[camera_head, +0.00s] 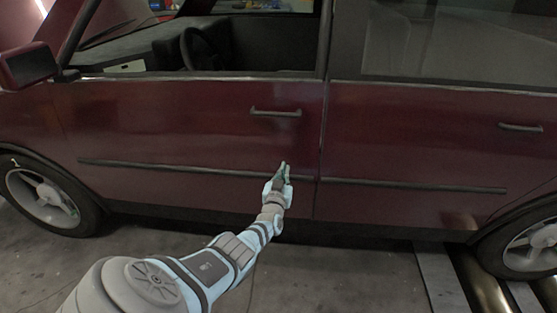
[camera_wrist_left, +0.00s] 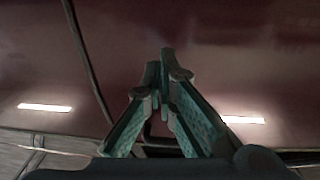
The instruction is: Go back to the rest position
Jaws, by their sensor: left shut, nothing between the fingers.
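My left gripper (camera_head: 285,168) is shut and empty in front of the dark red car's front door (camera_head: 190,130). In the head view it appears below the front door handle (camera_head: 275,113) and close to the dark trim strip (camera_head: 140,167); I cannot tell whether it touches the door. In the left wrist view the green fingers of the left gripper (camera_wrist_left: 160,62) meet at their tips, with dark red bodywork (camera_wrist_left: 230,60) behind them. My left arm reaches up from the bottom left of the head view. My right gripper is in neither view.
The car's rear door (camera_head: 430,130) fills the right side, with its own handle (camera_head: 520,127). The front wheel (camera_head: 45,195) is at left and the rear wheel (camera_head: 530,245) at right, by metal rollers (camera_head: 482,285). Bare concrete floor (camera_head: 350,275) shows in front of the car.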

